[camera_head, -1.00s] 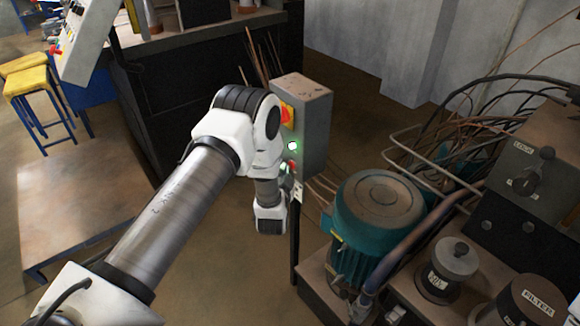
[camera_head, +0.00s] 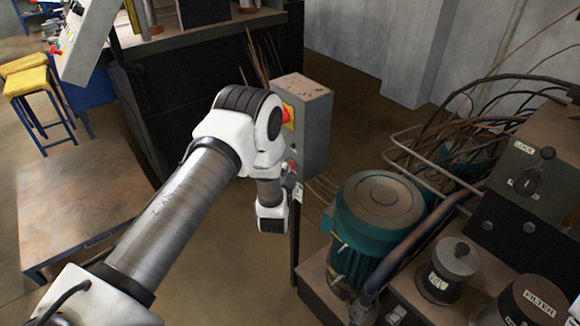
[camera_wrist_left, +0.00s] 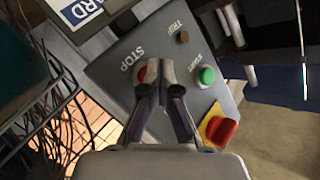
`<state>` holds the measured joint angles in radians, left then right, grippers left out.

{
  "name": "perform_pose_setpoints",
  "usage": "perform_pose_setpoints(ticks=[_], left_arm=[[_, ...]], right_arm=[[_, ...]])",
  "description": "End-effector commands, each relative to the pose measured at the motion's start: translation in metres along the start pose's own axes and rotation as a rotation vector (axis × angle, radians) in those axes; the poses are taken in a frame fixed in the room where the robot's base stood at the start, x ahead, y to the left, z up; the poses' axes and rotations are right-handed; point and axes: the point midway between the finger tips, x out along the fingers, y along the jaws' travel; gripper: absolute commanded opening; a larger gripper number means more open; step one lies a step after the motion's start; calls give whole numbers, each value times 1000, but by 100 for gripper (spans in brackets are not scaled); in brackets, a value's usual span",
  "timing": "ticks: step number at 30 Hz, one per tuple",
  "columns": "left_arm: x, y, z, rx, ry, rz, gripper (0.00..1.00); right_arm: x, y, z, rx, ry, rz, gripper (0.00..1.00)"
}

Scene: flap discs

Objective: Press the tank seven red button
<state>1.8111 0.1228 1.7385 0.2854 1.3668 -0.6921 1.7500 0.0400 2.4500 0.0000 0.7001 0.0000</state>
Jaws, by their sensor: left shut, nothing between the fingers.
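A grey control box (camera_head: 312,115) stands on a post. The left wrist view shows its face (camera_wrist_left: 112,66) with STOP, TRIP and START lettering. A red button (camera_wrist_left: 142,75) lies under STOP, partly hidden behind my fingers; red also shows in the head view (camera_head: 292,165). My left gripper (camera_wrist_left: 158,66) is shut and empty, its tips right over or beside this button; I cannot tell whether they touch it. A green button (camera_wrist_left: 206,76) is to the right. A red knob (camera_wrist_left: 222,131) on a yellow plate is lower right. No tank number is readable.
A teal motor (camera_head: 372,222) with a brown top stands right of the box, among cables and pipes. A dark workbench (camera_head: 205,85) is behind my arm. Yellow stools (camera_head: 38,85) and a low brown table (camera_head: 75,205) are at left.

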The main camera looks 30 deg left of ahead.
Motion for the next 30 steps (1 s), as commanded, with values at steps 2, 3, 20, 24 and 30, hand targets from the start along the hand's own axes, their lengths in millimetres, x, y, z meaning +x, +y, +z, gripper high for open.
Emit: perform_pose_setpoints(ticks=[2,3,20,24,30], left_arm=[[-3,-3,1,0,0,0,0],[-4,-4,2,0,-1,0,0],[-14,-11,10,0,-1,0,0],[-24,-18,16,1,-3,0,0],[-38,-29,26,1,-4,0,0]], right_arm=[[-3,0,0,0,0,0,40],[-4,0,0,0,0,0,40],[-9,0,0,0,0,0,40],[-15,0,0,0,0,0,40],[-23,0,0,0,0,0,40]])
